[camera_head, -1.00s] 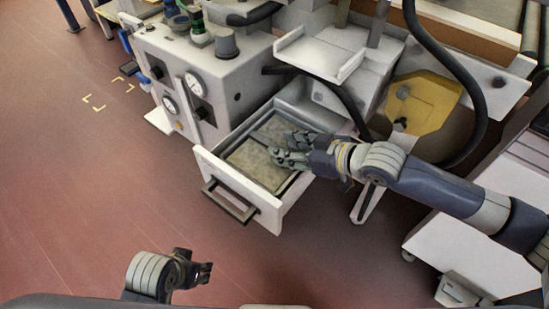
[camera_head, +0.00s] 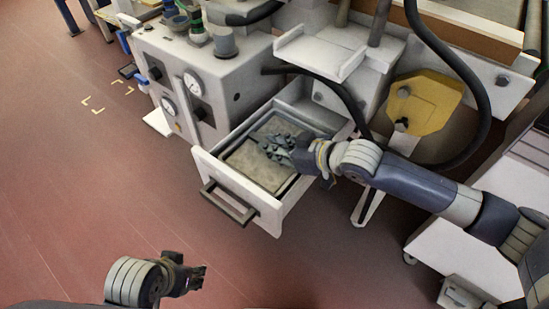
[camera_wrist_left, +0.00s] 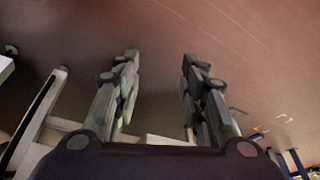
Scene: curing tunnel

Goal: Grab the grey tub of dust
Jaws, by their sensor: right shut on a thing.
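The grey tub of dust (camera_head: 243,178) is a shallow rectangular tub, filled with grey-brown dust, inside the open white drawer (camera_head: 232,188). My right gripper (camera_head: 270,148) reaches in from the right, over the tub's right and far part, and is shut on the tub. Its fingers hide part of the far rim, so the exact contact is not clear. The tub still sits low within the drawer walls. My left gripper (camera_head: 196,275) is empty over the floor at the bottom left. In the left wrist view the left gripper (camera_wrist_left: 160,75) has its fingers wide apart.
A grey machine box (camera_head: 205,85) with gauges stands behind the drawer's left. A yellow plate (camera_head: 425,100) and a black hose (camera_head: 470,70) are at the right. A white cabinet (camera_head: 450,240) stands lower right. The red floor at left is clear.

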